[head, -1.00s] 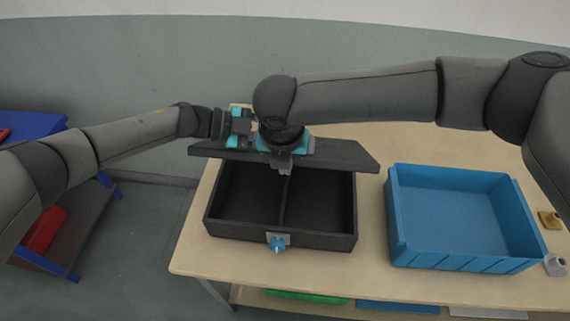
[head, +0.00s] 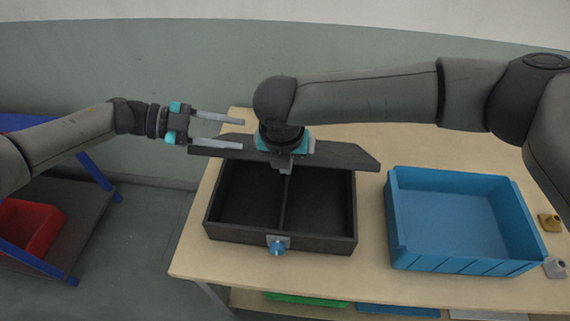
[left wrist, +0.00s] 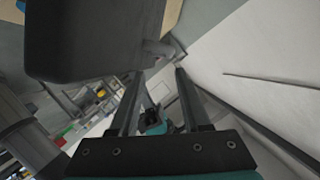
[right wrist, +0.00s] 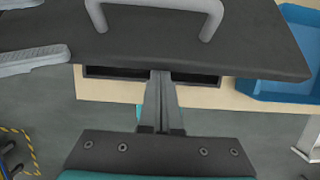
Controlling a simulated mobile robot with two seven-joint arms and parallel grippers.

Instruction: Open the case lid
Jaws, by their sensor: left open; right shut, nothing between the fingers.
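The black case (head: 282,247) stands on the table with its two-compartment inside exposed. Its lid (head: 340,155) is raised at the back of the case. The right wrist view shows the lid (right wrist: 260,45) close up with a grey handle (right wrist: 155,8) on it. My right gripper (head: 284,168) is shut and empty, its fingertips at the lid; they also show in the right wrist view (right wrist: 160,78). My left gripper (head: 243,133) is open and empty, left of the right gripper by the lid's left end. Its fingers (right wrist: 33,58) show in the right wrist view.
A blue bin (head: 455,215) stands right of the case. Small brass (head: 549,222) and grey (head: 556,267) parts lie at the table's right edge. A red bin (head: 30,228) is on a rack at left.

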